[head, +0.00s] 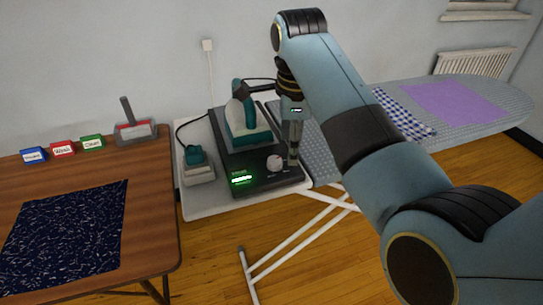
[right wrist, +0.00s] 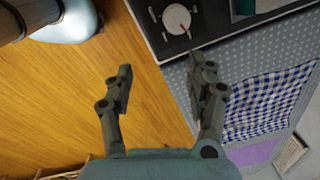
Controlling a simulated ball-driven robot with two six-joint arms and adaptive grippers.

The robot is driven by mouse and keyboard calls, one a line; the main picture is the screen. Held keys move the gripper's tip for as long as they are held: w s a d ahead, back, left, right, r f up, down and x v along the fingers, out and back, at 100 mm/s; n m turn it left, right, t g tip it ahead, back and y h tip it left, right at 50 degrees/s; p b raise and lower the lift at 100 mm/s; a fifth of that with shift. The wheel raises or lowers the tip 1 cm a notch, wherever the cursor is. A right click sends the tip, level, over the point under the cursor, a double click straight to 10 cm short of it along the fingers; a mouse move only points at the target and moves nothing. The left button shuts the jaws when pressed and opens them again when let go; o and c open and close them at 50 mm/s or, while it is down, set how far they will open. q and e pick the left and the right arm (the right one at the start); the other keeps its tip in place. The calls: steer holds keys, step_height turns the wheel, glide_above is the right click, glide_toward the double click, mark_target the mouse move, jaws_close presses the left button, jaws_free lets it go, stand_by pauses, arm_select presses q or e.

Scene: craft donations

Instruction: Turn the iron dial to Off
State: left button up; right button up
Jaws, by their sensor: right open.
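The iron dial (head: 274,162) is a round white knob on the front of the dark iron station (head: 258,186), right of a lit green display (head: 241,180). In the right wrist view the dial (right wrist: 177,22) shows a red pointer mark, with pale marks around it too small to read. My right gripper (head: 293,161) is just right of the dial in the head view. In the right wrist view it (right wrist: 160,65) is open and empty, and the dial lies beyond the fingertips, apart from them. The teal and white iron (head: 243,120) rests on the station. My left gripper is out of view.
The ironing board (head: 490,98) carries a checked cloth (head: 402,112) and a purple cloth (head: 455,101). A small teal-topped item (head: 197,165) stands left of the station. A wooden table (head: 150,220) holds dark fabric (head: 65,232), labelled blocks (head: 62,149) and a grey tray with a handle (head: 135,131).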

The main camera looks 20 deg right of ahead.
mark_target(276, 160)
steer(key=w+a+r+m, duration=0.3)
steer(key=r, duration=0.1)
steer(key=f, duration=1)
steer(key=shift+w+d+f, duration=0.35)
steer(key=shift+w+d, duration=0.05)
steer(key=shift+g, duration=0.3)
steer(key=c, duration=1.1)
steer(key=shift+c, duration=0.2)
